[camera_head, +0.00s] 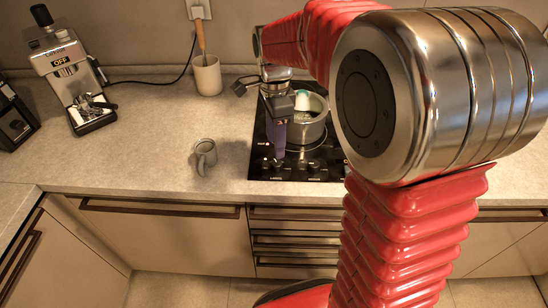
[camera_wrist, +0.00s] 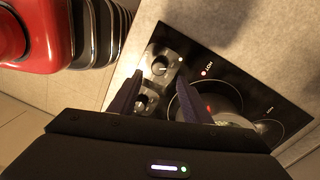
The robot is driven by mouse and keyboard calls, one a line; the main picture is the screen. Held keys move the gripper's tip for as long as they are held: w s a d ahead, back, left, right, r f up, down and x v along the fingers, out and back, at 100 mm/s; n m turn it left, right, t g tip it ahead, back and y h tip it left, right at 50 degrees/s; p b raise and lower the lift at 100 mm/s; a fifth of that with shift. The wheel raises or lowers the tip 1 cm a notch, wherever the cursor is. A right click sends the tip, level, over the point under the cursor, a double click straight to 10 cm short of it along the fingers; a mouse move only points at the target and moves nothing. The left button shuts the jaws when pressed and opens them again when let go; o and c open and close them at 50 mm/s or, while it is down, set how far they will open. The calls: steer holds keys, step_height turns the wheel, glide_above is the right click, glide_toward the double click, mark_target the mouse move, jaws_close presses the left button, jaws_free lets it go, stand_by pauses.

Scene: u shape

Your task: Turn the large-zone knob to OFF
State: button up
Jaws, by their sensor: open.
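The black cooktop (camera_head: 328,156) is set in the counter, with a row of knobs (camera_head: 288,172) along its front edge. My gripper (camera_head: 278,154) points down over the front left of the cooktop, just above the knobs. In the wrist view its two dark fingers (camera_wrist: 160,78) are apart and empty. One round knob (camera_wrist: 160,66) shows just past and between the fingertips, and a second knob (camera_wrist: 145,99) shows between the fingers. I cannot tell contact, or which knob is the large-zone one. A red glow (camera_wrist: 210,106) shows on the cooktop beside the right finger.
A metal pot (camera_head: 308,128) stands on the cooktop behind my gripper. A grey mug (camera_head: 204,155) stands on the counter to the left. A utensil crock (camera_head: 207,76) and a coffee machine (camera_head: 67,70) with an OFF display stand farther back. Counter between mug and coffee machine is clear.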

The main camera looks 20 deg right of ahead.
mark_target(275, 162)
step_height(275, 162, down, 7)
steer(key=shift+s+r, duration=0.1)
steer(key=shift+s, duration=0.05)
stand_by(0.4)
steer(key=c, duration=1)
